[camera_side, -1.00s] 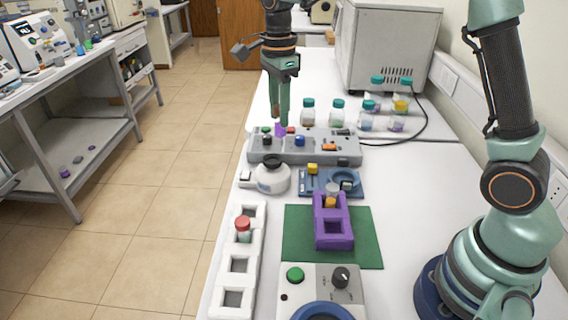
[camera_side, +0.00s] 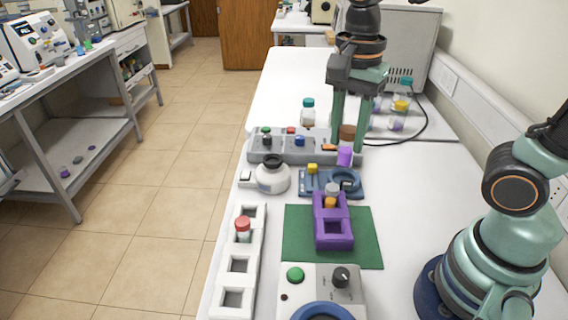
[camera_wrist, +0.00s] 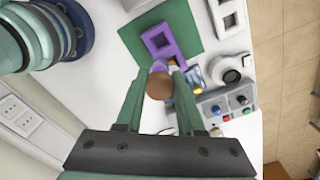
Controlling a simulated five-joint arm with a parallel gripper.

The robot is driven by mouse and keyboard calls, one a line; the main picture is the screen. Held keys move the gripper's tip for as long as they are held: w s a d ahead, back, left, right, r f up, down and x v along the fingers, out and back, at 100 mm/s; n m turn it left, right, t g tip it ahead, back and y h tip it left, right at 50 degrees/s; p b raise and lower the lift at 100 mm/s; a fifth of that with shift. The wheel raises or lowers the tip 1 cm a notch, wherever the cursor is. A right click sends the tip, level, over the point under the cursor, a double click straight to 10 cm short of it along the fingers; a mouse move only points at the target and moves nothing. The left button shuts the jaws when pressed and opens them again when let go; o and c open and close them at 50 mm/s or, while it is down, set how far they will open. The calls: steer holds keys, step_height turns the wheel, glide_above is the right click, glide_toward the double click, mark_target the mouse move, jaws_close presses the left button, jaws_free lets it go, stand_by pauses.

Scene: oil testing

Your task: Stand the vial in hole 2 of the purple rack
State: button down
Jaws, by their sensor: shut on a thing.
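My gripper (camera_side: 348,142) is shut on a vial (camera_side: 344,157) with a brown cap and purple contents. It holds the vial in the air, beyond the purple rack, in front of the grey control box. In the wrist view the brown cap of the vial (camera_wrist: 159,88) shows between the fingers of my gripper (camera_wrist: 160,74). The purple rack (camera_side: 346,241) stands on a green mat (camera_side: 296,246). Its near hole is empty; a small vial with orange contents (camera_side: 330,201) is at its far end. I see no hole numbers. The rack also shows in the wrist view (camera_wrist: 181,47).
A white rack (camera_side: 252,258) with a red-capped vial (camera_side: 243,228) stands left of the mat. A device with a green button (camera_side: 295,274) is in front.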

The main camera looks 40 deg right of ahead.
mark_target(344, 161)
step_height(344, 161, down, 19)
stand_by(0.5)
steer(key=shift+f, duration=0.1)
steer(key=c, duration=0.5)
jaws_free()
step_height(344, 161, up, 12)
steer(key=shift+r, duration=0.1)
steer(key=shift+w+d+r+n+t, duration=0.1)
steer(key=shift+d+r+n+t, duration=0.2)
steer(key=shift+r+n, duration=0.25)
steer(key=d+r+n+t, duration=0.1)
steer(key=r+n, duration=0.1)
steer(key=n, duration=0.2)
steer(key=d+r+n+t, duration=0.2)
steer(key=n, duration=0.3)
steer(key=w+d+r+n+t, duration=0.1)
steer(key=d+r+n+t, duration=0.1)
steer(key=n, duration=0.3)
steer(key=shift+r, duration=0.45)
